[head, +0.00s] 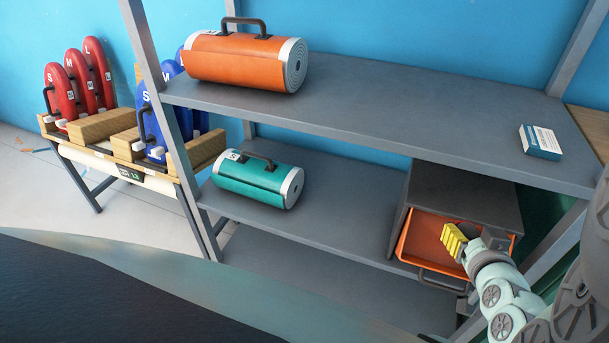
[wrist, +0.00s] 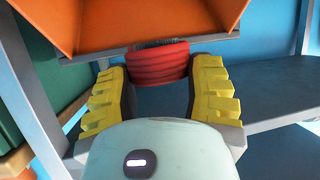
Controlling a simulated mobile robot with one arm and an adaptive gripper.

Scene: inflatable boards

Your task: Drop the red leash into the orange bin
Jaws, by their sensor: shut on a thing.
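My gripper (head: 458,243) is at the orange bin (head: 423,234), which sits pulled out like a drawer from a grey housing on the lower shelf. In the wrist view my gripper (wrist: 160,85) has its yellow fingers shut on the red leash (wrist: 158,65), a coiled red bundle with a dark part behind it. The orange bin (wrist: 150,20) fills the top of the wrist view, beyond the leash. The leash is hidden behind the fingers in the head view. I cannot tell whether it is over the bin's opening or just in front of it.
An orange roll (head: 235,60) and a small box (head: 541,142) lie on the upper shelf (head: 400,115). A teal roll (head: 255,178) lies on the lower shelf (head: 330,225). A grey post rises near the gripper.

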